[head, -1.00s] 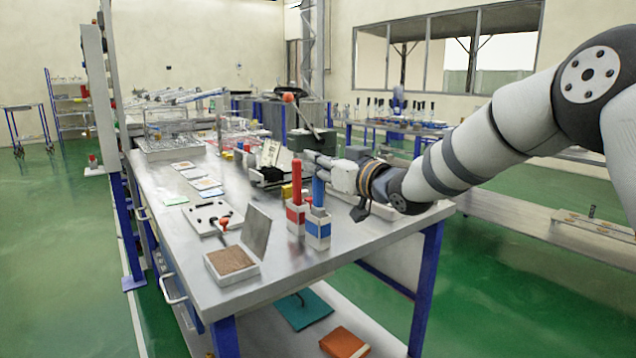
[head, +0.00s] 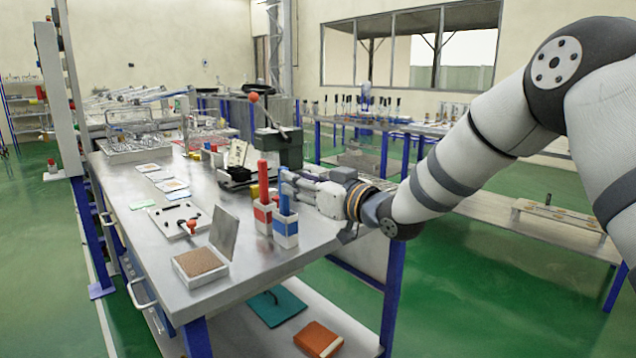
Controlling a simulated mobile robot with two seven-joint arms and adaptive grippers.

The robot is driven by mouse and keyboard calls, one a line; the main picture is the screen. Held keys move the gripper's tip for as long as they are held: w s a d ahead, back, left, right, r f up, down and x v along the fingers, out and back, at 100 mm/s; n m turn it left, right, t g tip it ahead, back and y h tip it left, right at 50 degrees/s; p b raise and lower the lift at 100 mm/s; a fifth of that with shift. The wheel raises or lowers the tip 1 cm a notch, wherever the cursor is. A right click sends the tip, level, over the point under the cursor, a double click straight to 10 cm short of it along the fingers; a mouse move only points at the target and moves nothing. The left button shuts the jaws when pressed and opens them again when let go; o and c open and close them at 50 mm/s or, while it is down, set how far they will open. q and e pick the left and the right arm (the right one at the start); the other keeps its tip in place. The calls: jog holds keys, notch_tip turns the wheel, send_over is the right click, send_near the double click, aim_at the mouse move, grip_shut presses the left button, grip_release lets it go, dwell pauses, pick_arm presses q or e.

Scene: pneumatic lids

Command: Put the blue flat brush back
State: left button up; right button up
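The blue flat brush (head: 284,199) shows as an upright blue handle in the white holder with a blue band (head: 286,232), near the right edge of the workbench. Its bristles are not visible. My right gripper (head: 287,182) reaches in from the right, with its fingers at the upper part of the blue handle. The fingers overlap the handle in view, so I cannot tell whether they are closed on it or beside it. My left gripper is not in view.
A red handle (head: 262,182) stands in a red-banded holder (head: 262,217) just left of the blue one. An open box with a brown pad (head: 200,262) and a white tray with knobs (head: 180,219) lie on the bench (head: 290,262). A dark machine stands behind.

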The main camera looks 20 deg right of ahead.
jog(key=v, duration=0.6)
jog(key=s+a+f+m+g+h, duration=0.1)
jog(key=s+f+g, duration=0.2)
jog(key=s+f, duration=0.55)
jog(key=s+a+f+m+g+h, duration=0.1)
jog(key=s+f+g, duration=0.25)
jog(key=f, duration=0.95)
jog(key=s+f+m+g+h, duration=0.1)
jog(key=s+f+g+h, duration=0.15)
jog(key=s+f, duration=0.6)
jog(key=s+f+g, duration=0.4)
jog(key=s+f, duration=0.2)
jog(key=s, duration=0.7)
jog(key=s+f+m+g+h, duration=0.1)
jog(key=s+f+g, duration=0.4)
jog(key=s, duration=0.8)
jog(key=shift+s+d+f, duration=0.4)
jog(key=shift+f, duration=0.05)
jog(key=shift+h, duration=0.25)
